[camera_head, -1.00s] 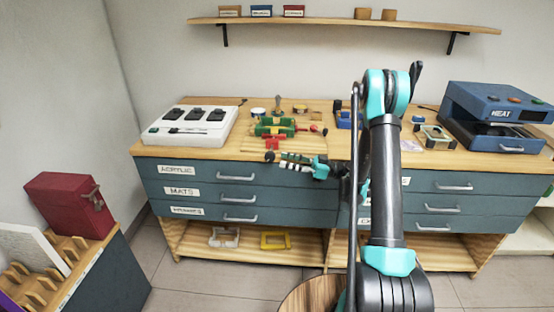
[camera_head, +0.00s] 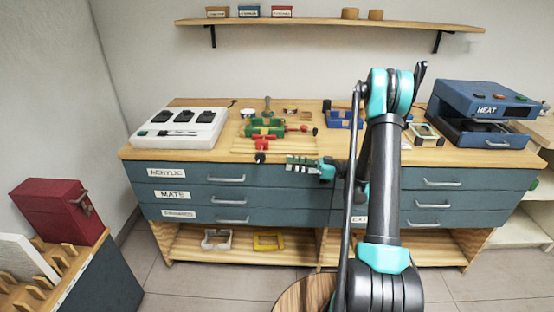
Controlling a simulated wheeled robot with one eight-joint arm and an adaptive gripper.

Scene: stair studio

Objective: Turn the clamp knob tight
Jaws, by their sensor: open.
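A green, yellow and red clamp fixture (camera_head: 265,128) sits on a wooden board (camera_head: 245,148) on the workbench. A red screw with a dark round knob (camera_head: 261,158) sticks out from its front, over the bench edge. Another red rod with a dark end (camera_head: 315,131) points right from the fixture. I cannot tell for certain which one is the clamp knob. My gripper (camera_head: 290,162) is open and empty, pointing left in front of the top drawers. Its fingertips are just right of the front knob in the picture, apart from it; the depth gap is unclear.
A white box with black switches (camera_head: 180,129) stands at the bench's left, and a blue heat press (camera_head: 485,118) at its right. A wall shelf (camera_head: 330,22) runs above. A red box (camera_head: 62,208) stands lower left.

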